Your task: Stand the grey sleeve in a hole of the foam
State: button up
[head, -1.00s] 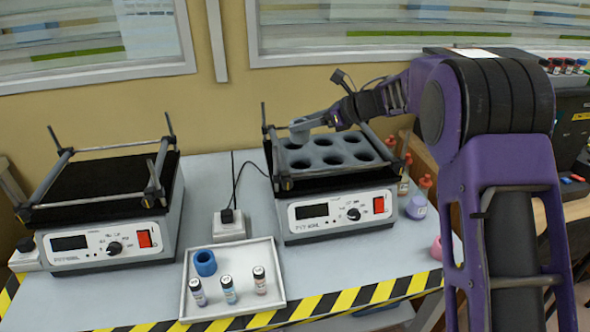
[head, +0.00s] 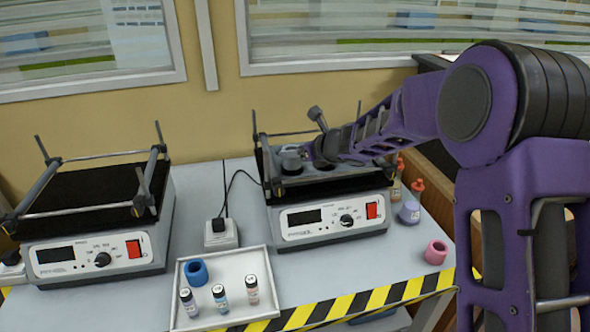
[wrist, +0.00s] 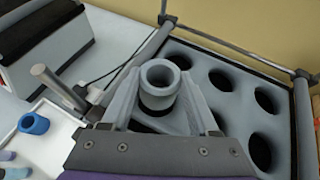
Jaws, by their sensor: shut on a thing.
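The grey sleeve (wrist: 160,85) is between the fingers of my gripper (wrist: 158,100) in the wrist view, its open top facing up. My gripper is shut on it. In the head view the sleeve (head: 291,153) is at the left end of the grey foam, low over its surface. The foam (wrist: 236,111) has several dark round holes; those to the right of the sleeve look empty. Dark hole area shows just below the sleeve between the fingers. I cannot tell whether its lower end is inside the hole. My arm hides much of the foam in the head view.
The foam sits on the right shaker (head: 330,218), framed by rods and posts. A second shaker (head: 95,248) with a black top stands left. A white tray (head: 235,265) holds a blue sleeve (head: 196,272) and several vials. A pink sleeve (head: 436,252) stands right.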

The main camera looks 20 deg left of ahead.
aim_at(298, 162)
jog(key=shift+f+b, duration=0.6)
jog(key=shift+f, duration=1.3)
jog(key=shift+f, duration=0.15)
jog(key=o, duration=1)
jog(key=shift+d+r, duration=0.15)
jog(key=shift+r, duration=0.15)
jog(key=v, duration=1.1)
jog(key=shift+s+d+p, duration=0.25)
jog(key=shift+p, duration=0.05)
